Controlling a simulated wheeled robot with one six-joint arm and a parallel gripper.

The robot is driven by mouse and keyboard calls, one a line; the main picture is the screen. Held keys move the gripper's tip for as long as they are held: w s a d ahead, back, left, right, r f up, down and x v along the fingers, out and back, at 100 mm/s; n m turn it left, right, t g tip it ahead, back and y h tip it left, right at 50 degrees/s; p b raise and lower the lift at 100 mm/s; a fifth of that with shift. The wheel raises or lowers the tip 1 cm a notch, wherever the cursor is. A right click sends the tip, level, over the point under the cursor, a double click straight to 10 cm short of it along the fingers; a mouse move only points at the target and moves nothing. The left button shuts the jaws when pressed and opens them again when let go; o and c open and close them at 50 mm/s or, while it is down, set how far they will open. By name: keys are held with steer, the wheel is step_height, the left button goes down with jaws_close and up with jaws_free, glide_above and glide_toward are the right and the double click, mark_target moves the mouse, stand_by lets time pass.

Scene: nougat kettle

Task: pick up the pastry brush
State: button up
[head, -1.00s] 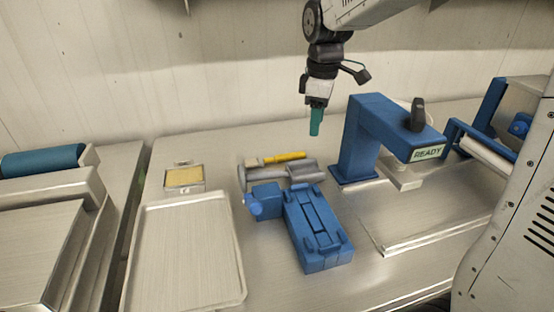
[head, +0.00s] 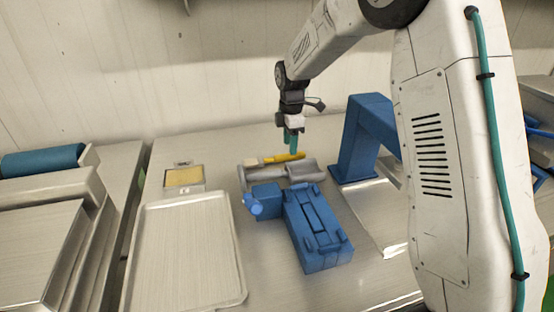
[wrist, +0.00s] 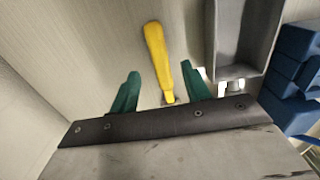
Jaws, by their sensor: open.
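The pastry brush has a yellow handle (head: 285,157) and a pale head (head: 250,162). It lies on the steel table, behind a grey scoop, in the head view. My gripper (head: 292,148) is above the handle with its green fingers pointing down. In the wrist view, my open gripper (wrist: 160,75) has one finger on each side of the yellow handle (wrist: 157,58) in the picture. The fingers look apart from the handle; the height gap is hard to judge. The brush's head is hidden behind the gripper body in the wrist view.
The grey scoop (head: 285,175) lies close in front of the brush and also shows in the wrist view (wrist: 240,40). A blue device (head: 315,235) stands in front of it. A blue stand (head: 360,140) is to the right. A bare tray (head: 185,255) lies left.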

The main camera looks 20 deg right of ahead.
step_height(320, 180, down, 4)
steer(key=shift+r, duration=0.25)
jaws_close()
steer(key=shift+r, duration=0.15)
step_height(320, 180, up, 10)
